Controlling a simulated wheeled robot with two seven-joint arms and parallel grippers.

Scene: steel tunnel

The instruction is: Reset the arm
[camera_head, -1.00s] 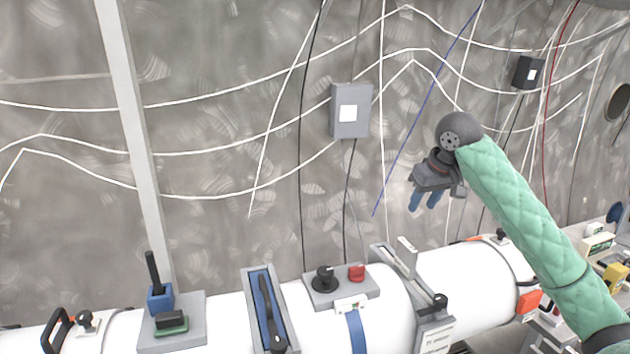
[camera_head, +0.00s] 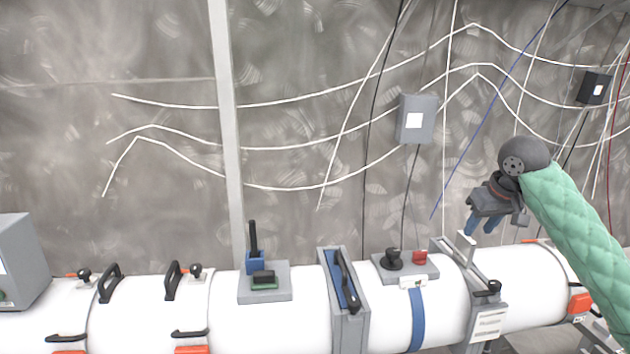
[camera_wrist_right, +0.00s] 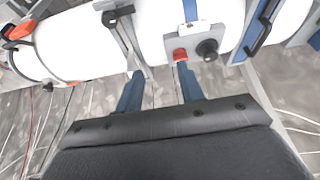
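My right arm comes in from the lower right in the head view, in a green quilted sleeve. My right gripper (camera_head: 482,224) hangs in front of the wall, above the white pipe (camera_head: 270,325). Its two blue fingers point down and stand apart. In the right wrist view the blue fingers of the right gripper (camera_wrist_right: 160,82) are spread with nothing between them. The plate with a red button (camera_wrist_right: 180,55) and a black knob (camera_wrist_right: 207,49) lies beyond the fingertips. My left gripper is not in view.
The pipe carries a grey plate with a blue-based lever (camera_head: 254,262), a grey-framed blue block with a black handle (camera_head: 344,285), several black handles and orange latches. A grey box (camera_head: 416,118) hangs on the wall among cables. A grey cabinet (camera_head: 20,258) stands at far left.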

